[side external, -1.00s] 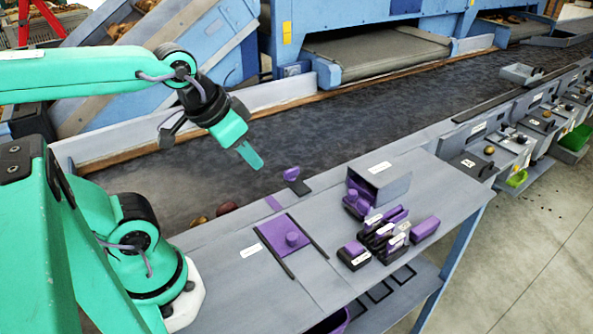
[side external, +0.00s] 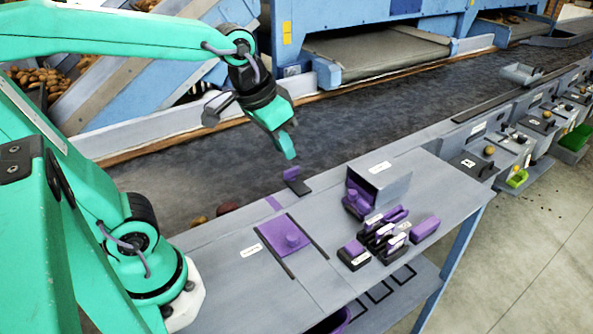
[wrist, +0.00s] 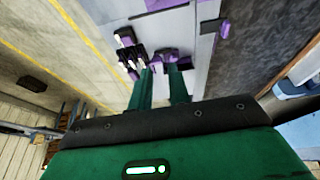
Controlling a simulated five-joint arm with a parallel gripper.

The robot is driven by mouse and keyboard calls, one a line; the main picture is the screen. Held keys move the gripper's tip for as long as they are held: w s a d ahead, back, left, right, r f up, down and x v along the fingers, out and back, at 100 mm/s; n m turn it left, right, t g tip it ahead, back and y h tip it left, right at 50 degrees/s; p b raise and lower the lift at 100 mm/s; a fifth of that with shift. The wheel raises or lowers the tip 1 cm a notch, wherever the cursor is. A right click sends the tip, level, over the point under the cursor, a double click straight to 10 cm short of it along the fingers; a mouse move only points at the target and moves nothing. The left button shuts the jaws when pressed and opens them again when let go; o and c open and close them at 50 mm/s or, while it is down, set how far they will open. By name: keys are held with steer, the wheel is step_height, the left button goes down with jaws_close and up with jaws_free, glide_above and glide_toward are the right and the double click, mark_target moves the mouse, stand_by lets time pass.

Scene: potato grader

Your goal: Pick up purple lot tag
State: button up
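Several purple things show, and I cannot tell for sure which is the lot tag. A purple piece (side external: 291,173) stands on a small black base near the belt-side edge of the bench. A rack of black, white and purple upright pieces (side external: 384,232) stands on the bench, and a purple block (side external: 425,229) lies to its right. My gripper (side external: 287,150) hangs in the air above the belt side, close over the purple piece in the picture but apart from it. In the wrist view its two green fingers (wrist: 165,85) are parted with nothing between them; purple things (wrist: 165,57) show beyond their tips.
A purple plate with a knob (side external: 286,238) lies between two black rails on the bench. A grey open box (side external: 385,181) with purple pieces at its mouth stands at the bench's far side. The dark belt (side external: 340,119) runs behind. Bare bench lies around the rails.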

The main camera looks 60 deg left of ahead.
steer(key=w+d+f+g, duration=0.1)
steer(key=w+d+f, duration=0.1)
steer(key=w, duration=0.3)
steer(key=w+d+f+g, duration=0.1)
steer(key=w+d+f, duration=0.1)
steer(key=w, duration=0.3)
steer(key=g, duration=0.2)
glide_above(375, 219)
steer(key=f, duration=1)
steer(key=shift+s+a, duration=0.2)
steer(key=shift+s, duration=0.15)
steer(key=shift+w+d+f, duration=0.25)
steer(key=shift+f, duration=0.35)
steer(key=shift+f, duration=0.1)
steer(key=shift+a+f, duration=0.1)
steer(key=shift+f, duration=3.7)
jaws_close()
